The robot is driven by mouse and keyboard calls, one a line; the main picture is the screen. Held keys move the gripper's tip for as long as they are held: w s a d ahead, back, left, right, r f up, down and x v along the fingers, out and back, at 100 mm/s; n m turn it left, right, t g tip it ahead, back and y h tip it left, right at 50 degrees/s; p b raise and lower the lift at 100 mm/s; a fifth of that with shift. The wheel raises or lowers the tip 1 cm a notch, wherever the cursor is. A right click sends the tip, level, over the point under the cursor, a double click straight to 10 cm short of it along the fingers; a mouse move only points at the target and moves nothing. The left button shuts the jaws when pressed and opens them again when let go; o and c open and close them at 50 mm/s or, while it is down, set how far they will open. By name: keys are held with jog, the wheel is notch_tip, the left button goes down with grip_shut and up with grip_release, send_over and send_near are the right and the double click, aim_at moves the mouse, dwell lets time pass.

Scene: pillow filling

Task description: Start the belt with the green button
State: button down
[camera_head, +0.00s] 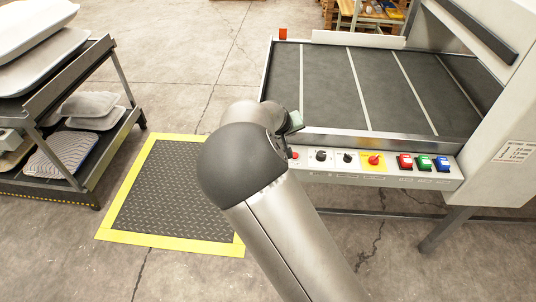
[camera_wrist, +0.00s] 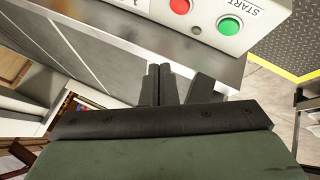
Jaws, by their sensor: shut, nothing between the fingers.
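The round green button (camera_wrist: 230,25), marked START, is on the end of the light control panel (camera_wrist: 264,18) in the wrist view, beside a round red button (camera_wrist: 180,6). In the head view my arm hides this end of the panel; a red button (camera_head: 294,155) shows just beside the arm. My gripper (camera_wrist: 162,84) is shut and empty. Its fingertips appear near the metal side rail, apart from the green button in the picture. The head view hides the fingers behind my arm. The dark belt (camera_head: 385,88) with pale cross stripes is empty.
A yellow-edged mat (camera_head: 170,195) lies on the floor. A rack with pillow-like items (camera_head: 60,155) stands left.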

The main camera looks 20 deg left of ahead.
jog(key=a+n+t, duration=0.1)
jog(key=a, duration=0.5)
jog(key=shift+a+n+y, duration=0.15)
jog(key=shift+n+y, duration=0.15)
jog(key=shift+y, duration=0.1)
jog(key=shift+f, duration=0.25)
jog(key=shift+f+b, duration=2.4)
jog(key=shift+f, duration=1.9)
jog(key=shift+f+b, duration=0.45)
jog(key=shift+f+b, duration=0.35)
jog(key=shift+r, duration=0.1)
jog(key=shift+r+p, duration=0.35)
jog(key=shift+r, duration=0.35)
